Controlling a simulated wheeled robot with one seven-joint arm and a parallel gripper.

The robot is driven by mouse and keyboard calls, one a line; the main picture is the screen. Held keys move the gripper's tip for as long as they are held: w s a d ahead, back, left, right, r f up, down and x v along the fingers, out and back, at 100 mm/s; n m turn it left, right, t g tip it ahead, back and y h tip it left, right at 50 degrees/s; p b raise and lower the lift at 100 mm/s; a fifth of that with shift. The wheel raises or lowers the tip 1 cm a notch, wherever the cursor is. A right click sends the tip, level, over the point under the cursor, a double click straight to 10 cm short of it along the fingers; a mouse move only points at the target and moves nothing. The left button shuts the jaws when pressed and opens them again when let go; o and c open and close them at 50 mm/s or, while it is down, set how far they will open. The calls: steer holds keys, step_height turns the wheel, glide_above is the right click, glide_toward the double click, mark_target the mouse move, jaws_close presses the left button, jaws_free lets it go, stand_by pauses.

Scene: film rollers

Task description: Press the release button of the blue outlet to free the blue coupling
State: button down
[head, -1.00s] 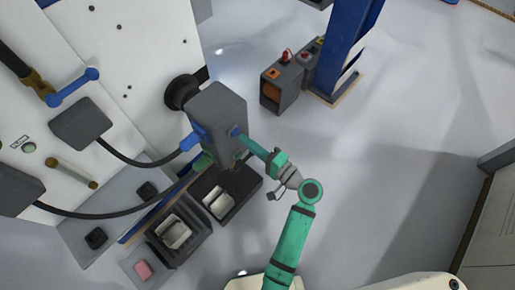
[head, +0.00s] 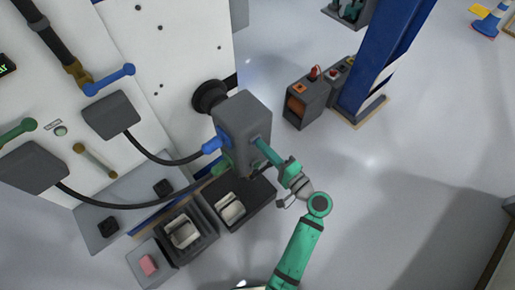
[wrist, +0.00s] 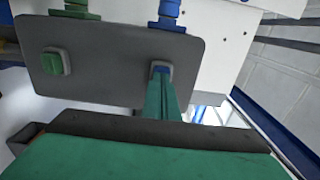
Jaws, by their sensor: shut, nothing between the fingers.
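A grey outlet block (head: 243,125) stands out from the white machine. The blue coupling (head: 213,145) sits at its left side with a black hose; it also shows at the top of the wrist view (wrist: 168,10). The green coupling (head: 222,164) is below it. In the wrist view, the block's grey face carries a green button (wrist: 55,62) and a blue button (wrist: 161,69). My gripper (head: 260,146) is shut and empty, its tips at the blue button. The fingers (wrist: 161,84) cover most of the button, so I cannot tell how far it is pressed.
Dark bins (head: 206,208) with pale parts stand below the block, beside a tray with a pink piece (head: 148,265). A grey control box (head: 308,102) and a blue post (head: 385,60) stand to the right.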

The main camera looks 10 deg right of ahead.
steer(key=shift+w+a, duration=0.2)
steer(key=shift+w, duration=0.05)
steer(key=v, duration=1.4)
steer(key=shift+s+d, duration=0.2)
steer(key=shift+s, duration=0.15)
